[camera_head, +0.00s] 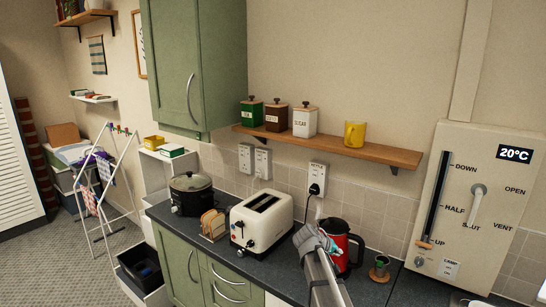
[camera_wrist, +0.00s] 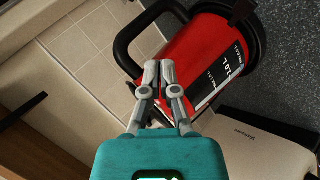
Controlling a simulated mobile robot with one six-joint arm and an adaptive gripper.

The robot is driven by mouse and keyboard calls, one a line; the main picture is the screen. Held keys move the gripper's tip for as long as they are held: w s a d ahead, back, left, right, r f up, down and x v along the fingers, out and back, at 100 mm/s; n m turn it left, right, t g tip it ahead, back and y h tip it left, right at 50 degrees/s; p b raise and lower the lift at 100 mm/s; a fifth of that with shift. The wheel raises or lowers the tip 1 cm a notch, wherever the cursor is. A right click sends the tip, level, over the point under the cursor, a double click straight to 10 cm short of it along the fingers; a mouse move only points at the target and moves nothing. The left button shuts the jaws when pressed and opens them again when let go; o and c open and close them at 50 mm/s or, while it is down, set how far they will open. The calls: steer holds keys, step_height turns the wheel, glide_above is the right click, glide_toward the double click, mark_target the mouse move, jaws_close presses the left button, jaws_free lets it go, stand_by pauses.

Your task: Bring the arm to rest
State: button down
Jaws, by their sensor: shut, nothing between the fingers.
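My gripper (camera_wrist: 159,68) is shut and empty in the wrist view, its two grey fingertips close together. Beyond it is a red kettle (camera_wrist: 207,55) with a black handle and lid. In the head view my gripper (camera_head: 327,238) is in front of the left side of the red kettle (camera_head: 354,249), above the dark worktop. I cannot tell whether they touch. My forearm runs down to the bottom edge of the head view.
A white toaster (camera_head: 262,222) and a black slow cooker (camera_head: 191,196) stand left of the kettle on the worktop. A small cup (camera_head: 380,270) stands on the right. A wooden shelf (camera_head: 390,153) with canisters and a yellow mug (camera_head: 354,134) hangs above. A lever panel (camera_head: 450,150) is at right.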

steer(key=s+a+f+g+y, duration=0.1)
steer(key=s+f+y, duration=0.1)
steer(key=s, duration=0.6)
steer(key=s+a+f+m+g+y, duration=0.1)
steer(key=s+a+f+g+y, duration=0.1)
steer(key=s, duration=0.7)
steer(key=s+a+f+m+g+y+b, duration=0.1)
steer(key=s+f+y, duration=0.3)
steer(key=s, duration=0.4)
steer(key=shift+s+a+g, duration=0.4)
steer(key=shift+a+g, duration=0.2)
steer(key=shift+a, duration=0.15)
